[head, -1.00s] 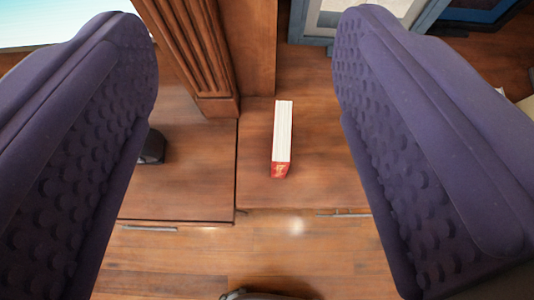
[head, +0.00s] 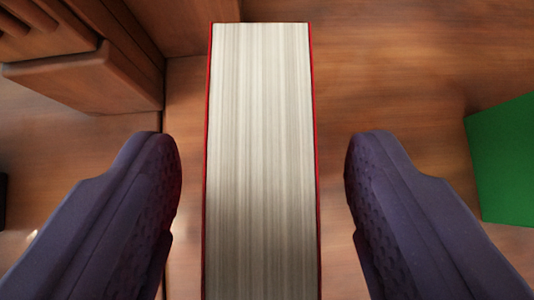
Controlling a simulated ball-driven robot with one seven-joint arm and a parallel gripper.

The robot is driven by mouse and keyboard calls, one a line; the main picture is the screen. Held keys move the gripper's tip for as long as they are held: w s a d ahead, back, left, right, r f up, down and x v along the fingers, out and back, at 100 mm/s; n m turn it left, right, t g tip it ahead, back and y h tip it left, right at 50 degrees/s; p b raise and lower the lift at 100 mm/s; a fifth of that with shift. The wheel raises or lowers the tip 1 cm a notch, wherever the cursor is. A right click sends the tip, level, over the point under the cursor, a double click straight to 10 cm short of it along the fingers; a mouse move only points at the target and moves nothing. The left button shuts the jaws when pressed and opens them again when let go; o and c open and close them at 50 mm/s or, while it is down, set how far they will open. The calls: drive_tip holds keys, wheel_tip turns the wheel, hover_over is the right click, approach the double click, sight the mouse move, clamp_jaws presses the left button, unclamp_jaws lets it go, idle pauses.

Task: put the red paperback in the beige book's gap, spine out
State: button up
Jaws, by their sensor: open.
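The red paperback (head: 262,160) fills the middle of the head view, its pale page edges facing me and thin red cover edges along both sides. It stands on the wood surface, and its near end runs out of the bottom of the picture. My gripper (head: 262,145) is open, with one purple padded finger on each side of the book. A gap shows between each finger and the covers, so neither appears to touch. The beige book and its gap are not in view.
A green object (head: 505,160) is at the right edge, beyond the right finger. Bare wood surface (head: 400,70) lies at the upper right.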

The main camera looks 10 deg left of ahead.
drive_tip(key=shift+w+a+f, duration=0.1)
drive_tip(key=shift+w+f, duration=0.1)
clamp_jaws()
drive_tip(key=shift+r, duration=0.1)
drive_tip(key=shift+r, duration=0.1)
